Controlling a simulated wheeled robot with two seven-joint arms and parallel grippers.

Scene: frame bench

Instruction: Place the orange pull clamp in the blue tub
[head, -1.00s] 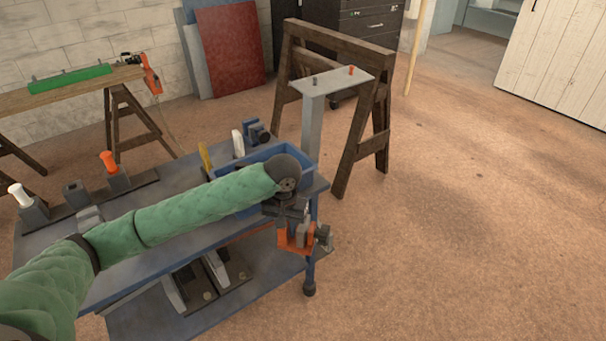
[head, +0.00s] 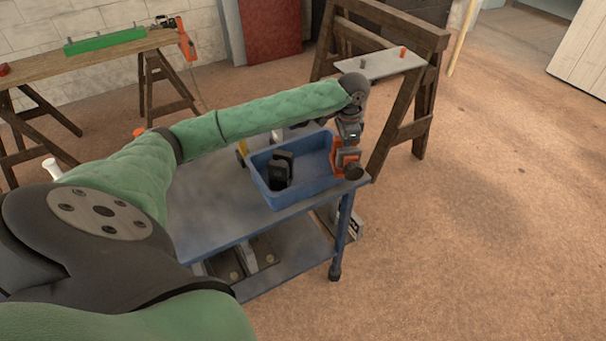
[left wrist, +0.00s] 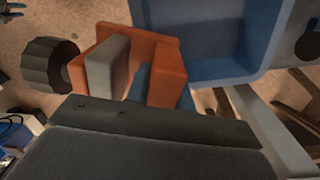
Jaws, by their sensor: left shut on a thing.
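The orange pull clamp (head: 344,162) hangs from my left gripper (head: 347,142) at the right end of the blue tub (head: 262,185) in the head view. It has a dark round knob. The clamp also shows in the left wrist view (left wrist: 171,75), with the knob to the left and my gripper shut on it. The tub also shows in the left wrist view (left wrist: 268,38), beyond the clamp. The clamp appears beside or over the tub's right rim, not inside it. The tub holds dark blocky items (head: 280,170). My right gripper is not in view.
The tub stands on a blue-grey cart (head: 205,220) with a lower shelf. A wooden sawhorse (head: 415,130) and a grey plate (head: 380,64) are behind and right. A bench (head: 40,72) with a green bar (head: 105,40) stands at the back left. The floor at right is clear.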

